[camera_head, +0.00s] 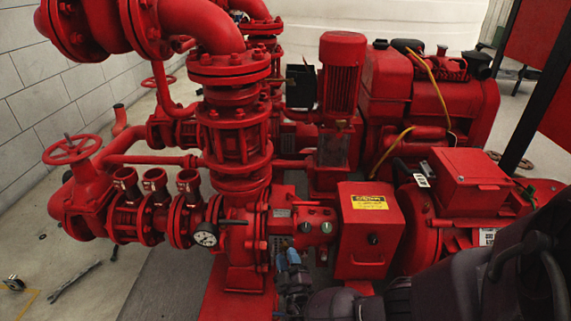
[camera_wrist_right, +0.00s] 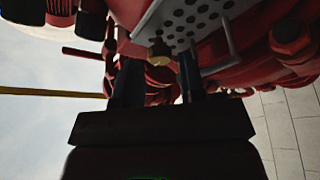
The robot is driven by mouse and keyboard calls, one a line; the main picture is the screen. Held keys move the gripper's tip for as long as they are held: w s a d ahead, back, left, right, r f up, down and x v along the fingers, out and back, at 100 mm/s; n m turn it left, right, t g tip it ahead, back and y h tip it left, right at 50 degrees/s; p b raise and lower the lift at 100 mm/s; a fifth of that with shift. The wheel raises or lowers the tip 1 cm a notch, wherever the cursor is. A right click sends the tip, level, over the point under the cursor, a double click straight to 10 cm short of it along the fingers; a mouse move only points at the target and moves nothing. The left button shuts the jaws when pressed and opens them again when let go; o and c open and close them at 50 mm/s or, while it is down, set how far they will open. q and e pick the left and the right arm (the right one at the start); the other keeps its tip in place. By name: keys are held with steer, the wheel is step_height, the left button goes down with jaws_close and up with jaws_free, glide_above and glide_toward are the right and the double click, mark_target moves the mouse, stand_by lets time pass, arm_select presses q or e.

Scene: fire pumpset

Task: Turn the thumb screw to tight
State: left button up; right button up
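A small brass-coloured thumb screw (camera_wrist_right: 158,54) shows in the right wrist view, below a perforated grey plate (camera_wrist_right: 190,20) on the red pump. My right gripper (camera_wrist_right: 159,76) points up at it with two dark fingers apart, one on each side of the screw in the picture. I cannot tell whether either finger touches it. In the head view my right gripper (camera_head: 287,262) is at the lower front of the pump casing (camera_head: 243,255), its arm coming in from the lower right. The screw cannot be made out in the head view. My left gripper is out of view.
A red control box (camera_head: 366,235) with a yellow label stands just right of my right gripper. A pressure gauge (camera_head: 205,235) and a red handwheel (camera_head: 72,149) are to the left. Red pipework fills the space behind.

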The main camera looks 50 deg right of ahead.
steer(key=v, duration=0.8)
steer(key=shift+s+a, duration=0.2)
steer(key=shift+f, duration=0.1)
